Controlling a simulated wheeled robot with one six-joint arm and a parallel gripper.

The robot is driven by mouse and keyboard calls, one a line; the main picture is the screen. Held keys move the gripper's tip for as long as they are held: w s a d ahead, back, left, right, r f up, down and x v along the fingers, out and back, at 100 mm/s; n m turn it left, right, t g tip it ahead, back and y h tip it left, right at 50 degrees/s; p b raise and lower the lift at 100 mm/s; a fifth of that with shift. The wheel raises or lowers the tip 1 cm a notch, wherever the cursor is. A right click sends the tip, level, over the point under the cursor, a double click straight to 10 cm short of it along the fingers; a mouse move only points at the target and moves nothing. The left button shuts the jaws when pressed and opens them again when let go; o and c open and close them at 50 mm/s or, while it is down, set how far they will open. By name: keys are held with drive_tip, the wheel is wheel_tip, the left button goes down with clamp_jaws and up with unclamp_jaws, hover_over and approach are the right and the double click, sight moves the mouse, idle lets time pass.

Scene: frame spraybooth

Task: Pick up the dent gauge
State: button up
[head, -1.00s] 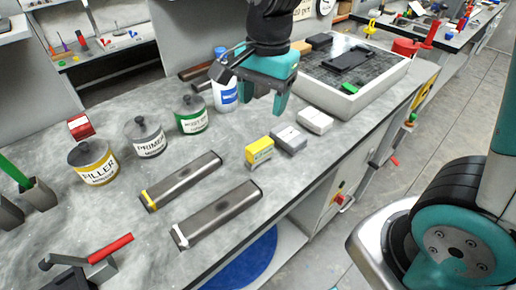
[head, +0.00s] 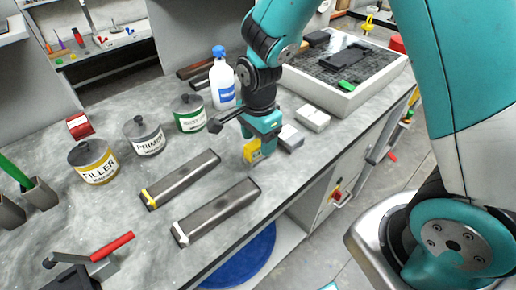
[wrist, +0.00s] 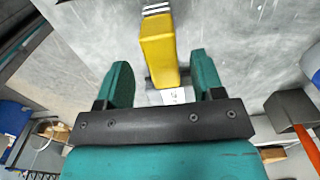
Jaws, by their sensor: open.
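A small yellow block with a white label (head: 252,151) stands on the grey bench; I cannot read a name on it, so I cannot be sure it is the dent gauge. My gripper (head: 263,142) is at this block and hides part of it. In the wrist view, the yellow block (wrist: 159,48) lies ahead of and between the two teal fingers of my gripper (wrist: 163,68). The fingers are apart, with a visible gap on each side of the block. I cannot tell how far down they reach around it.
Two grey-white boxes, one of them nearer (head: 290,138), stand just right of my gripper. Two long dark sanding blocks, the front one (head: 215,212), lie to the left. Tins and a white bottle (head: 222,85) stand behind. A large tray (head: 388,72) is at back right.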

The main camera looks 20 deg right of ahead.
sight(258, 152)
wheel_tip(258, 152, down, 5)
drive_tip(key=shift+w+r+p, duration=0.1)
drive_tip(key=shift+p, duration=0.35)
drive_tip(key=c, duration=1.1)
